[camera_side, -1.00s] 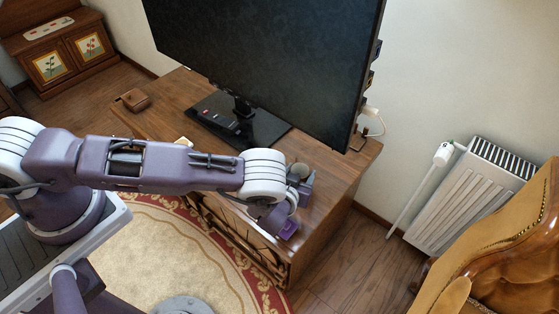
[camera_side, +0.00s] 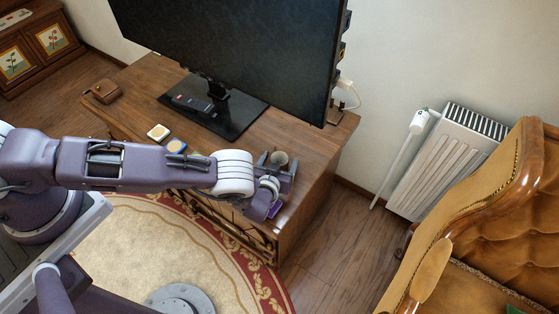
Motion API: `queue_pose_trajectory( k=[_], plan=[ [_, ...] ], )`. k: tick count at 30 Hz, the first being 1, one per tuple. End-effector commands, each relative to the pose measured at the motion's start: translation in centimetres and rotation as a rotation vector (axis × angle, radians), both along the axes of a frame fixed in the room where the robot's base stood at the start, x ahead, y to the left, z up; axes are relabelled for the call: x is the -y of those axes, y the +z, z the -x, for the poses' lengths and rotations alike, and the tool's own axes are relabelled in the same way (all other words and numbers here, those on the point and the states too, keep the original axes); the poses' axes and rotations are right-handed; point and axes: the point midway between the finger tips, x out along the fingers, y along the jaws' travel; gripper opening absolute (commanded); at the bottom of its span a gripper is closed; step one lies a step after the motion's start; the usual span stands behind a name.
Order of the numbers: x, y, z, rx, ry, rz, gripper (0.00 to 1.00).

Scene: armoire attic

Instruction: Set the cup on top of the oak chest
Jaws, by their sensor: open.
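The cup (camera_side: 280,158) is small, grey-beige and round-mouthed. It is upright at the right part of a brown wooden chest (camera_side: 318,150), which carries a large screen. I take this as the oak chest, though a dark cabinet stands at the far left too. My gripper (camera_side: 278,165) is open at the cup, with one finger on each side of it in the picture. I cannot tell whether the fingers touch the cup. The cup's lower part is hidden by my gripper and wrist.
The screen (camera_side: 235,60) stands behind my gripper.

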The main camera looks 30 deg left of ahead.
Motion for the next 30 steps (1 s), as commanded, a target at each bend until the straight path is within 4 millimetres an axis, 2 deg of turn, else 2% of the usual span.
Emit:
queue_pose_trajectory(
  k=[5, 15, 18, 24, 28, 30],
  plan=[
    [0.3, 0.6, 0.8, 0.000, 0.000, 0.000, 0.76],
    [2.9, 3.7, 7.8, -0.001, -0.003, -0.001, 0.76],
    [3.5, 4.4, 9.4, 0.000, -0.001, -0.001, 0.76],
    [3.8, 4.9, 10.5, 0.000, 0.001, -0.001, 0.76],
    [3.8, 4.9, 10.4, -0.001, 0.002, 0.002, 0.76],
    [4.5, 5.6, 9.8, -0.023, 0.015, 0.030, 0.76]
  ],
)
